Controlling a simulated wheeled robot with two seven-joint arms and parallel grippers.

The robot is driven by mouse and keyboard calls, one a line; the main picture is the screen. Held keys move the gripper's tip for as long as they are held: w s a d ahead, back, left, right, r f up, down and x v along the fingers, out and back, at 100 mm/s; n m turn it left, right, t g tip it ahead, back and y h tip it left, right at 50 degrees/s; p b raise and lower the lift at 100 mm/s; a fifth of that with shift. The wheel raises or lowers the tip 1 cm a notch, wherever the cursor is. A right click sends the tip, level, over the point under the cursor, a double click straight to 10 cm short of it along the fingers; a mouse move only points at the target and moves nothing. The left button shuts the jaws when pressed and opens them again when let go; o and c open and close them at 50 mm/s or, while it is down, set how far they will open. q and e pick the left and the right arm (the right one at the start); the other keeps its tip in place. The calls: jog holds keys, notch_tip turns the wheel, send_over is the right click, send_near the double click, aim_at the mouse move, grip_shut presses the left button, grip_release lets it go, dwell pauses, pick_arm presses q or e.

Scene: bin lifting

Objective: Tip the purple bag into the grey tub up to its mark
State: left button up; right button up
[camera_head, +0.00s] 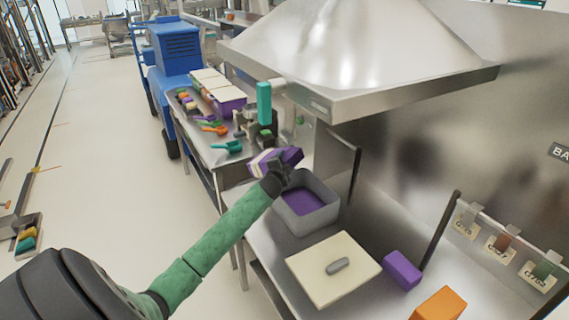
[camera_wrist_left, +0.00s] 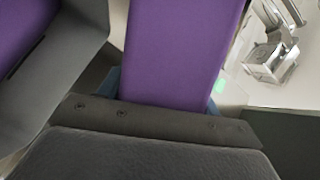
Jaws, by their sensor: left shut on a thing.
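My left gripper (camera_head: 279,172) is shut on the purple bag (camera_head: 291,155), which has pale bands at its left end. The bag is held tilted, at the far left rim of the grey tub (camera_head: 318,219). The bag fills the middle of the left wrist view (camera_wrist_left: 180,50), with the tub's grey wall (camera_wrist_left: 82,40) to its left. Purple contents (camera_head: 302,200) lie inside the tub. I cannot make out the mark, or whether anything is flowing from the bag. My right gripper is not in view.
A cream board (camera_head: 310,284) with a grey object (camera_head: 338,266) lies in front of the tub. A purple block (camera_head: 402,270) and an orange block (camera_head: 439,304) are to the right. A metal hood (camera_head: 400,85) overhangs behind. A cluttered side table (camera_head: 207,152) stands beyond.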

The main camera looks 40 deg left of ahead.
aim_at(287, 152)
pick_arm(q)
jog(key=shift+r, duration=0.4)
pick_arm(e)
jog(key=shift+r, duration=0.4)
pick_arm(q)
notch_tip(287, 152, up, 3)
jog(key=n+p, duration=0.2)
jog(key=p, duration=0.2)
jog(key=shift+d+f+h, duration=0.1)
jog(key=shift+f+h, duration=0.05)
jog(key=shift+h, duration=0.25)
jog(key=shift+n+g+p, duration=0.3)
jog(key=shift+p, duration=0.15)
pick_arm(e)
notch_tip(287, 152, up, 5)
